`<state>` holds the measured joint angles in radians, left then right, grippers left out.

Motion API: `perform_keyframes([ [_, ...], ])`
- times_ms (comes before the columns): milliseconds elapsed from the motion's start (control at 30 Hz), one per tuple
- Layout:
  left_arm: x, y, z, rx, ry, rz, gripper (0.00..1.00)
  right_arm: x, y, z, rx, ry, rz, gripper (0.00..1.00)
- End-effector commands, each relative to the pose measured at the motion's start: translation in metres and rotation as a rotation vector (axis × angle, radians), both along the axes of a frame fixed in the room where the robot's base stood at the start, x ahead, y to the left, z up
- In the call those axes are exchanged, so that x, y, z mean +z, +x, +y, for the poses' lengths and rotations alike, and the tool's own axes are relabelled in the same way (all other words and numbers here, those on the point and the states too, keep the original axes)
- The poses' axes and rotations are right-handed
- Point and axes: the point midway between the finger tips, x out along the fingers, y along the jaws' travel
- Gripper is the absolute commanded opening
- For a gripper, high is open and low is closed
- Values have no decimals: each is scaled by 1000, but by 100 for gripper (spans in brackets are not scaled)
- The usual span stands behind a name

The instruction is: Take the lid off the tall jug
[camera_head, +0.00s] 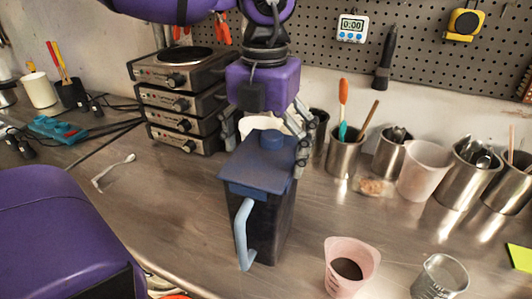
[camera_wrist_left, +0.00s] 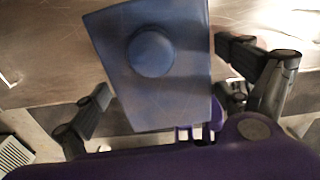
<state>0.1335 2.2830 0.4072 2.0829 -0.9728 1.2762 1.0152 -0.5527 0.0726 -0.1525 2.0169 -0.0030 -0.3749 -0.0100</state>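The tall jug (camera_head: 275,222) stands upright on the metal bench, dark-bodied with a light blue handle (camera_head: 243,232) facing the front. Its flat blue lid (camera_head: 250,172) lies on top, with a round blue knob (camera_head: 271,140). In the wrist view the lid (camera_wrist_left: 186,92) and knob (camera_wrist_left: 151,53) show from above. My left gripper (camera_head: 264,150) is over the lid from behind, its fingers spread on either side of the knob. In the wrist view, the left gripper (camera_wrist_left: 165,72) has its fingers wide apart, with the lid between them. Contact cannot be told. My right gripper is not in view.
A pink measuring cup (camera_head: 350,268) with dark contents and a clear beaker (camera_head: 440,277) stand to the front right. Metal canisters (camera_head: 343,158) and a white cup (camera_head: 424,172) line the back right. Stacked hot plates (camera_head: 180,100) stand behind left. Bench left of the jug is mostly clear.

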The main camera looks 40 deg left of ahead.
Motion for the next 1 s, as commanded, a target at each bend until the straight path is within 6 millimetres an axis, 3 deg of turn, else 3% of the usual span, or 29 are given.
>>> perform_keyframes([
  [33,0,0,0,0,0,0,80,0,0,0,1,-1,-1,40],
  [200,0,0,0,0,0,0,62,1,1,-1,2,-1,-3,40],
  [567,7,1,0,0,0,-2,62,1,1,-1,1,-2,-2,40],
  [767,36,0,-2,-1,-1,-4,62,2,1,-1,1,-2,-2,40],
  [1000,88,-33,-33,-4,2,-8,62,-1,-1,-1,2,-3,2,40],
])
